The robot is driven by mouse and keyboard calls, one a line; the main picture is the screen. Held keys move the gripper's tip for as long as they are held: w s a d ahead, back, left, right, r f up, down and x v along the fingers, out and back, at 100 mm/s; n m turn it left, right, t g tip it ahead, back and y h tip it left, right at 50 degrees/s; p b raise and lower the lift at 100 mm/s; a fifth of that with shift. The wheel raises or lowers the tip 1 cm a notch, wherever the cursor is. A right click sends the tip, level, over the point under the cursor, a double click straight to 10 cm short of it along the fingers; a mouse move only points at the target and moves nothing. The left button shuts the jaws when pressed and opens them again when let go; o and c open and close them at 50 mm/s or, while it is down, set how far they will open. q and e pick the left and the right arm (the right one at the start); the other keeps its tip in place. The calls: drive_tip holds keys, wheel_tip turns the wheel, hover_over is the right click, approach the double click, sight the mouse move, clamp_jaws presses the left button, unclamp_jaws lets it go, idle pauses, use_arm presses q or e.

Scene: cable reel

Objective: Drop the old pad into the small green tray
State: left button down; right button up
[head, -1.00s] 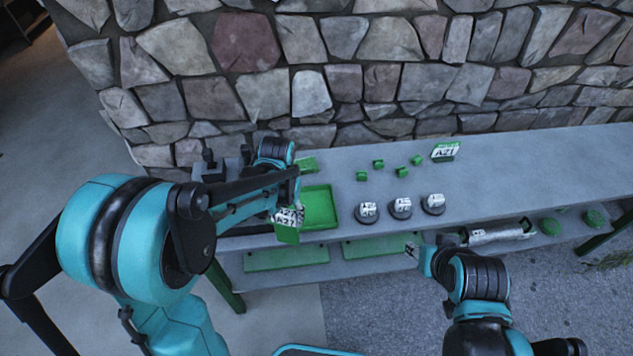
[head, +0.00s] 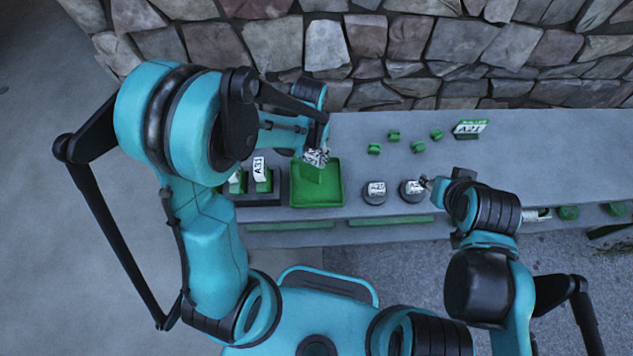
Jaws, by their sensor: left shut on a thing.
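My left gripper (head: 316,153) is over the small green tray (head: 332,200) and shut on the old pad. The pad is a green piece with a black-and-white marked part (head: 317,158). Its lower part blends with the tray's green, so I cannot tell whether it touches the tray floor. The gripper and arm hide the tray's back left part. My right gripper (head: 425,183) is beside a dark round puck with a white label (head: 413,191). Its fingers are too small to tell whether they are open or touching the puck.
A dark holder with green blocks, one labelled (head: 262,172), stands left of the tray. Another labelled puck (head: 375,193) sits right of the tray. Several small green blocks (head: 394,135) and a green-and-white sign (head: 469,129) stand further back. A stone wall (head: 400,60) closes the back.

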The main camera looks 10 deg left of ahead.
use_arm(q)
wheel_tip(320, 180, down, 2)
drive_tip(key=shift+f+b, duration=0.25)
drive_tip(key=shift+b, duration=0.4)
drive_tip(key=c, duration=0.5)
unclamp_jaws()
drive_tip(key=shift+c, duration=0.2)
drive_tip(key=shift+r, duration=0.1)
wheel_tip(320, 180, up, 12)
